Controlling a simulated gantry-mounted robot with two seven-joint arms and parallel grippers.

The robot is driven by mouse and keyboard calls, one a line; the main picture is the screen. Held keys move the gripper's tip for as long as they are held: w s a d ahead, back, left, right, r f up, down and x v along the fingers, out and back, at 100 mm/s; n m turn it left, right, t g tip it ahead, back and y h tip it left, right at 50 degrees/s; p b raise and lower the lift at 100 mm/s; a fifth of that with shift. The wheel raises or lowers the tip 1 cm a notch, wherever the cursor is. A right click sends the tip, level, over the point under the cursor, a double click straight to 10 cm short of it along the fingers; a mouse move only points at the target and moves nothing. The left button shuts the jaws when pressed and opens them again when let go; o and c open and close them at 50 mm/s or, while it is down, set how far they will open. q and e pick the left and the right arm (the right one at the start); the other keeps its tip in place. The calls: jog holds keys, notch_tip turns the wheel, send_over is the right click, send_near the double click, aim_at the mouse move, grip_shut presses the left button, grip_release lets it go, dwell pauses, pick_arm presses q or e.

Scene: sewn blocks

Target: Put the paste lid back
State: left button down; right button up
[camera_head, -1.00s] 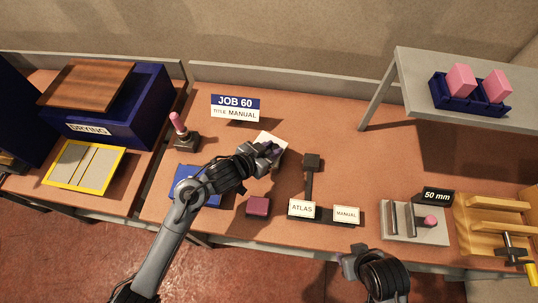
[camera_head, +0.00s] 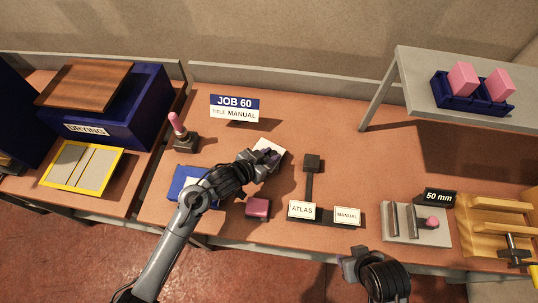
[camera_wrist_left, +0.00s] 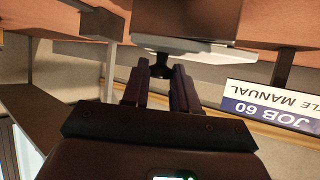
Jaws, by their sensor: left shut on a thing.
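The paste lid (camera_head: 268,145) is a pale slab under my left gripper (camera_head: 265,157) in the head view, partly hidden by it. In the left wrist view the lid (camera_wrist_left: 205,52) shows its pale edge and a dark knob, which sits between the fingertips of my left gripper (camera_wrist_left: 161,75). My left gripper is shut on that knob.
A JOB 60 sign (camera_head: 235,108) stands behind. A pink-topped stamp (camera_head: 182,135), a blue tray (camera_head: 180,183) and a maroon block (camera_head: 257,207) are nearby. The ATLAS and MANUAL plates (camera_head: 302,211) lie right. A shelf (camera_head: 420,85) overhangs the right side.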

pick_arm(q)
jog(key=c, duration=0.9)
grip_release()
jog(key=shift+o, duration=0.2)
jog(key=shift+s+a+r, duration=0.3)
jog(key=shift+a+r, duration=0.05)
jog(key=shift+r, duration=0.1)
jog(key=p+v, duration=0.3)
jog(key=v, duration=0.8)
jog(key=s+a+f+n+y, duration=0.1)
jog(key=s+a+y, duration=0.1)
jog(key=s+a, duration=0.1)
jog(key=s+a+f+n+y, duration=0.2)
jog(key=s+a, duration=0.1)
jog(key=s+a+f+n+g+y, duration=0.1)
jog(key=s+a+f+y, duration=0.1)
jog(key=s+a, duration=0.1)
jog(key=shift+s+a+f, duration=0.15)
jog(key=shift+s, duration=0.4)
jog(key=s+a+f+n+g+y, duration=0.2)
jog(key=s+a+g, duration=0.2)
jog(key=s, duration=0.7)
jog(key=shift+s+a, duration=0.2)
jog(key=shift+a, duration=0.55)
jog(key=shift+r, duration=0.1)
